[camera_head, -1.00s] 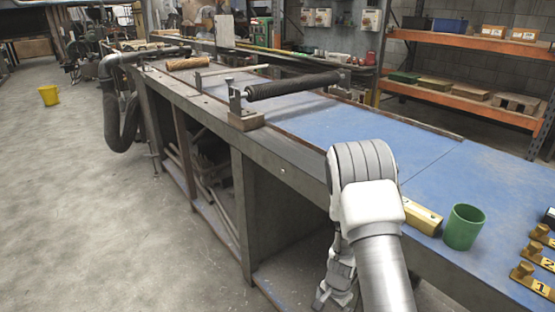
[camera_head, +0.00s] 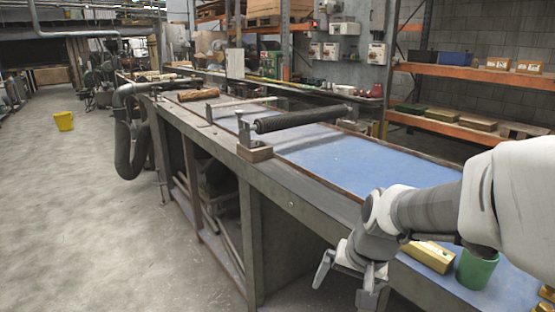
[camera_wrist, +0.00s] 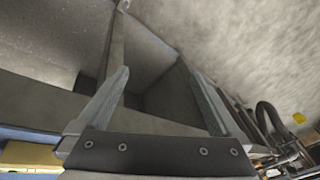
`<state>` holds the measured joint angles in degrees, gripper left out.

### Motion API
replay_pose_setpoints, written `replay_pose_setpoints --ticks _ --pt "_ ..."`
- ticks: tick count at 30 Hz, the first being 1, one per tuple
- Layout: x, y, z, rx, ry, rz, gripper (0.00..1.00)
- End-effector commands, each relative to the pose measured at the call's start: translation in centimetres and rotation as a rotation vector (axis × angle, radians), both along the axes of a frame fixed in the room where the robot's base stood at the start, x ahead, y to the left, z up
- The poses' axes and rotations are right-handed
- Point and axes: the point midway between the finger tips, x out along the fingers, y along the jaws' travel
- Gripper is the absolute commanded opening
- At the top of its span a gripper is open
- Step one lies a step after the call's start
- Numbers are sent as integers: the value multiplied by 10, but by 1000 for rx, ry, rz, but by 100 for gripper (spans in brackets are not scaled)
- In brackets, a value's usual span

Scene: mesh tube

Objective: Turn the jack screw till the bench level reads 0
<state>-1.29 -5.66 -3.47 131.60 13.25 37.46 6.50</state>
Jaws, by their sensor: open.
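The workbench (camera_head: 300,207) has a blue top and a dark metal frame with open bays. A brass-coloured bar (camera_head: 430,255), possibly the bench level, lies near its front edge; no reading is legible. A yellow piece (camera_wrist: 30,155) shows at the lower left of the wrist view, perhaps the same bar. My gripper (camera_head: 345,284) is in front of the bench side, below the top, fingers apart and empty. In the wrist view my gripper (camera_wrist: 156,72) points toward the bench frame. A small pale fitting (camera_wrist: 123,5) shows at the top there; I cannot tell if it is the jack screw.
A green cup (camera_head: 476,270) stands beside the brass bar, close to my arm. A black roller (camera_head: 303,118) on a bracket (camera_head: 252,150) lies farther along the bench. A yellow bucket (camera_head: 64,121) stands on the floor.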

Motion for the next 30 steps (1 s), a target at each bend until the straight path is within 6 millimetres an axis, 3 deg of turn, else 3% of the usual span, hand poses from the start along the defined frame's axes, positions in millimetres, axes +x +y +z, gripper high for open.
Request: replay_pose_setpoints --ticks 3,9,20,30 --pt "-25 -1 28 -35 -51 60 100" --pt "-68 -5 59 -110 -118 152 100" --pt "-134 -18 85 -251 -208 255 100" --pt "-135 -18 167 -255 -204 259 100"
